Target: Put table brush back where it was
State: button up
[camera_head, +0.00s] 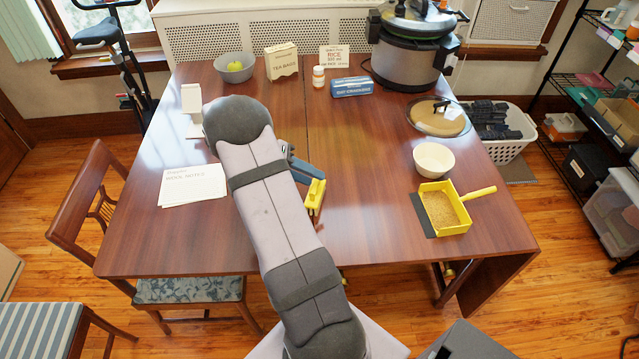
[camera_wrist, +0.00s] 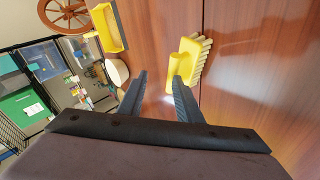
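The yellow table brush (camera_head: 315,196) lies on the wooden table beside my gripper (camera_head: 303,172); my arm hides part of that area. In the wrist view the brush (camera_wrist: 190,60) shows pale bristles along its right side, and its yellow handle stub points toward my right fingertip. My gripper (camera_wrist: 160,76) is open, with nothing between its fingers. I cannot tell whether the right finger touches the brush. A yellow dustpan (camera_head: 462,216) with a tan inside and a dark front lip sits at the table's right; it also shows in the wrist view (camera_wrist: 108,28).
A cream bowl (camera_head: 433,159), a glass lid (camera_head: 438,117) and a large cooker (camera_head: 408,62) stand on the right side. A grey bowl (camera_head: 234,68), tea bag box (camera_head: 282,62), pill bottle (camera_head: 318,77) and blue box (camera_head: 351,87) stand at the back. Papers (camera_head: 192,186) lie left.

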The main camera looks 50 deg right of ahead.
jog(key=b+v, duration=0.1)
jog(key=v, duration=0.5)
jog(key=shift+a+r, duration=0.1)
jog(key=shift+c, duration=0.9)
jog(key=c, duration=0.5)
jog(key=s+d+r, duration=0.1)
jog(key=s+d+r+m, duration=0.1)
jog(key=d, duration=0.1)
jog(key=s+d+r+m, duration=0.1)
jog(key=d, duration=0.1)
jog(key=shift+s+r+y, duration=0.1)
jog(key=shift+r+y, duration=0.2)
jog(key=shift+r, duration=0.1)
grip_shut()
jog(key=s+a+m+y, duration=0.2)
jog(key=s+m+y, duration=0.15)
jog(key=s, duration=0.35)
jog(key=w+a+f+m+t+y, duration=0.3)
jog(key=w+a+f+m+t, duration=0.2)
jog(key=w+a+m, duration=0.2)
jog(key=shift+w+a+f+t+p, duration=0.3)
jog(key=shift+w+a+t+p, duration=0.15)
jog(key=shift+w, duration=0.5)
